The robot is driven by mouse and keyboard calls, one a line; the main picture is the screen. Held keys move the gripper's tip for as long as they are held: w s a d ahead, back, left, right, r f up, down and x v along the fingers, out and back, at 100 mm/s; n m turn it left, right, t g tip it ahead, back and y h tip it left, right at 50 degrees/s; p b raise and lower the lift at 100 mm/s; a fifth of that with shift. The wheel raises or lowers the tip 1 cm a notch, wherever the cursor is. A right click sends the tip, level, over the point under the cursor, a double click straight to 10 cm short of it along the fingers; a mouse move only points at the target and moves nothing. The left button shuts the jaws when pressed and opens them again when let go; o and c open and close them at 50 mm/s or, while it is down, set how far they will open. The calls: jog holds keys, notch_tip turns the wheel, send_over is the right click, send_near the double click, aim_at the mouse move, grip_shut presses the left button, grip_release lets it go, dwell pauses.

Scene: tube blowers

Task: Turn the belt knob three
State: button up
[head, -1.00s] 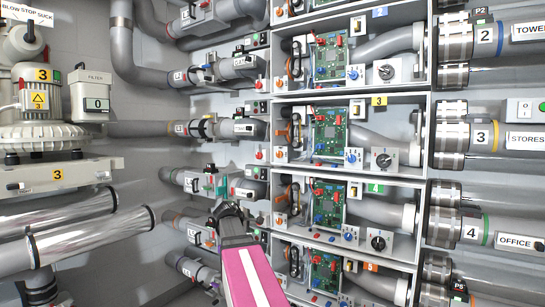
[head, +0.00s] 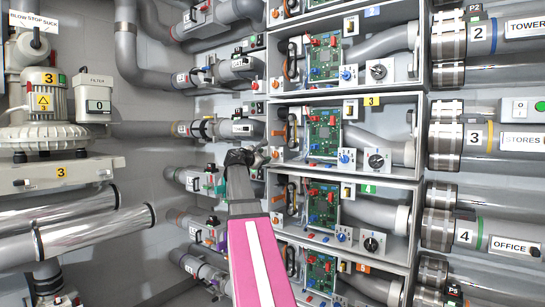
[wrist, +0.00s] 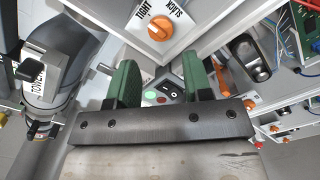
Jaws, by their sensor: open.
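My gripper (head: 249,157) is raised in front of the left edge of bay three in the head view. In the wrist view its two green fingers (wrist: 160,72) are apart with nothing between them. An orange knob (wrist: 158,28) on a white plate marked TIGHT and SLACK shows just beyond the fingertips, apart from them. No number shows on that plate. In the head view small orange knobs (head: 277,154) sit at the left edge of the bay labelled 3 (head: 371,101), close to my gripper; their markings are too small to read.
A switch box (wrist: 163,95) with green and red buttons shows between the fingers in the wrist view. Grey pipes (head: 190,129) run along the left wall. Blower three (head: 45,100) stands far left.

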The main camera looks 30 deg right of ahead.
aim_at(274, 154)
jog(key=x, duration=0.7)
jog(key=shift+w+d, duration=0.1)
jog(key=shift+d, duration=0.1)
jog(key=c, duration=0.7)
